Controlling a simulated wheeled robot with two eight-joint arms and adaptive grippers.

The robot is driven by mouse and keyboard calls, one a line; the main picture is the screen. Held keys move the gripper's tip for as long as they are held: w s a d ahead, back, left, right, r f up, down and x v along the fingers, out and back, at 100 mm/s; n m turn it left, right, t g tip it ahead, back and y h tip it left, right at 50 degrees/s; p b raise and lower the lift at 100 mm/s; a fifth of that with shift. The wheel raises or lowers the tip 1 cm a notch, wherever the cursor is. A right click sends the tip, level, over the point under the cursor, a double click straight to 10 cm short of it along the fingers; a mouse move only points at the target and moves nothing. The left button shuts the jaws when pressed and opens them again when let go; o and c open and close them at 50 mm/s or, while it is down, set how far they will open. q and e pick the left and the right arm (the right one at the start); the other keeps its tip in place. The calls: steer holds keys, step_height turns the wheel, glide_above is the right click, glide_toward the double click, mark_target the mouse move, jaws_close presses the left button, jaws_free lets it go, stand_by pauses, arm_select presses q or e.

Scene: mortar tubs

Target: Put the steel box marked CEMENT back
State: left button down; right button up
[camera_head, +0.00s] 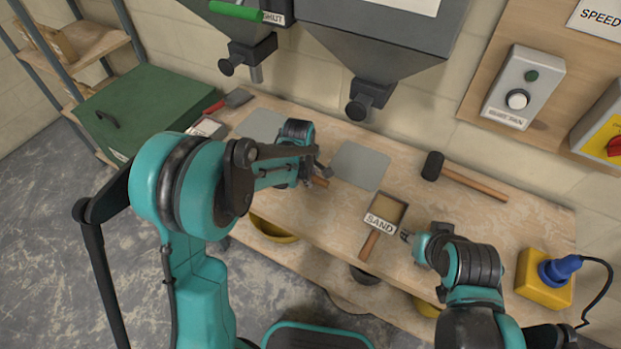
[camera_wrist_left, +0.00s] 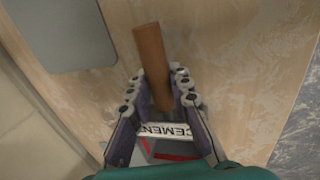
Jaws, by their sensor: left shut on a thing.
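My left gripper (camera_head: 322,172) is low over the workbench, left of the middle, and is shut on the wooden handle of the steel box marked CEMENT. In the left wrist view the fingers (camera_wrist_left: 158,92) close on both sides of the brown handle (camera_wrist_left: 151,50). The CEMENT label (camera_wrist_left: 165,131) shows just behind them, and most of the box is hidden by the gripper. In the head view only a bit of brown handle (camera_head: 320,182) shows; my arm hides the rest. My right gripper (camera_head: 408,237) is beside the SAND box; its fingers are too small to read.
The SAND box (camera_head: 396,202) stands on the bench (camera_head: 470,230) with its handle toward me. Grey plates (camera_head: 360,165) lie under the hoppers (camera_head: 375,45). A black-headed mallet (camera_head: 470,180) lies to the right, a yellow box (camera_head: 540,280) at the right end, a green chest (camera_head: 145,105) at left.

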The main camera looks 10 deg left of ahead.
arm_select(q)
steer(key=c, duration=1.8)
jaws_free()
steer(key=shift+f, duration=0.1)
steer(key=o, duration=0.4)
steer(key=p+v, duration=0.4)
steer(key=v, duration=0.8)
steer(key=s+a+r+m+t, duration=0.2)
steer(key=s+a+r+m, duration=0.1)
steer(key=s+m, duration=0.4)
steer(key=s+a+r+m+t+y, duration=0.1)
steer(key=s+a+r+m+t, duration=0.1)
steer(key=s+a+r+m, duration=0.2)
steer(key=s+m, duration=0.3)
steer(key=s, duration=0.5)
steer(key=shift+s, duration=0.4)
